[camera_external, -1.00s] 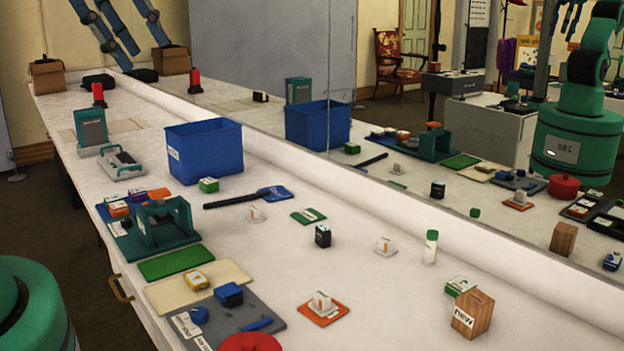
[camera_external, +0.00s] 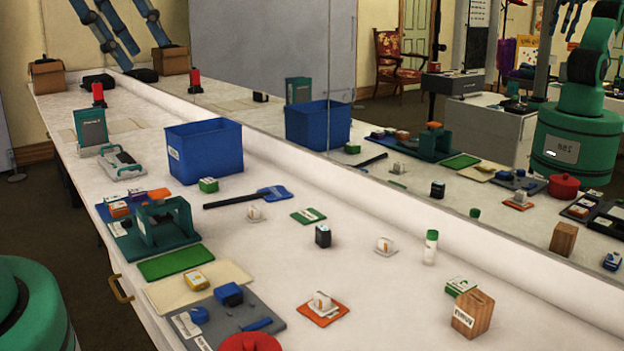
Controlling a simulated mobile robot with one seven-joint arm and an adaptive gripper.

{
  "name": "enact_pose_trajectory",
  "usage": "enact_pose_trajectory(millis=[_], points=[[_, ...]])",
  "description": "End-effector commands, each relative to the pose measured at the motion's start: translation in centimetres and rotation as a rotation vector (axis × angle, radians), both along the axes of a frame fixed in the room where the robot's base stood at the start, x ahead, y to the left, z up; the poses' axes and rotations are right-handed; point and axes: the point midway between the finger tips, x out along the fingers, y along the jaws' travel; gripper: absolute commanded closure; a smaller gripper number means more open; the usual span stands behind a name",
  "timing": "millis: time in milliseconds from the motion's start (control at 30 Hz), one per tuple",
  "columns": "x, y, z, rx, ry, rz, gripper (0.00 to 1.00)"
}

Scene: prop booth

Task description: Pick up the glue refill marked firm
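I cannot read which item is marked firm; the labels are too small or blurred. Small white pieces with orange marks stand on the counter: one near the blue scoop (camera_external: 254,213), one at the middle right (camera_external: 385,248), and one on an orange mat (camera_external: 321,301). A small dark box (camera_external: 322,236) stands between them. Small green-and-white boxes lie by the blue bin (camera_external: 208,185) and behind the wooden block (camera_external: 461,286). A yellow-and-white box (camera_external: 197,281) lies on a cream board. My gripper is not in view; only a green part of me shows at lower left.
A teal frame (camera_external: 160,227), grey tray (camera_external: 245,318), red round lid (camera_external: 250,342), wooden block (camera_external: 472,314) and green-capped bottle (camera_external: 430,248) stand on the counter (camera_external: 360,300). A mirror along the back repeats these things.

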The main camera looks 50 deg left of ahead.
Motion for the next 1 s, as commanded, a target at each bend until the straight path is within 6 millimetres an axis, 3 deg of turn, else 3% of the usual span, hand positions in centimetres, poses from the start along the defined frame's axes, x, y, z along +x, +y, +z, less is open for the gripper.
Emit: enact_pose_trajectory(millis=[67,133,567,767,1000], points=[[0.0,0.0,0.0,0.0,0.0,0.0,0.61],[0.0,0.0,0.0,0.0,0.0,0.0,0.53],[0.4,0.1,0.1,0.002,0.004,0.001,0.53],[2.4,0.8,0.3,0.012,0.027,0.002,0.53],[7.2,2.7,0.5,0.032,0.077,0.001,0.53]])
